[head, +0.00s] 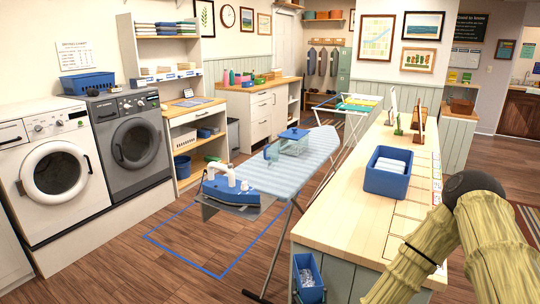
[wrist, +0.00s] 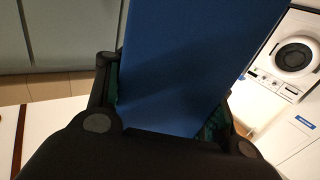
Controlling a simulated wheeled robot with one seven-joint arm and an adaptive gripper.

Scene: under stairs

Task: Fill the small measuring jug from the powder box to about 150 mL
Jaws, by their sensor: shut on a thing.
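My gripper (wrist: 168,95) is shut on a blue flat-sided thing (wrist: 195,50) that fills the upper middle of the wrist view. It looks like a box, but its opening and contents are out of sight, so I cannot tell whether it is the powder box. The gripper cannot be made out in the head view, where only my arm shows at the right. On the ironing board in the head view stands a clear container with a blue top (head: 293,140), with a smaller clear jug-like piece (head: 271,152) beside it. No fill level can be read.
A blue-and-white iron (head: 235,190) sits at the near end of the ironing board (head: 318,158). A blue bin (head: 389,180) with white contents stands on the wooden counter (head: 345,215). An open blue box (head: 308,280) is at the counter's near end. Washers (head: 62,172) line the left.

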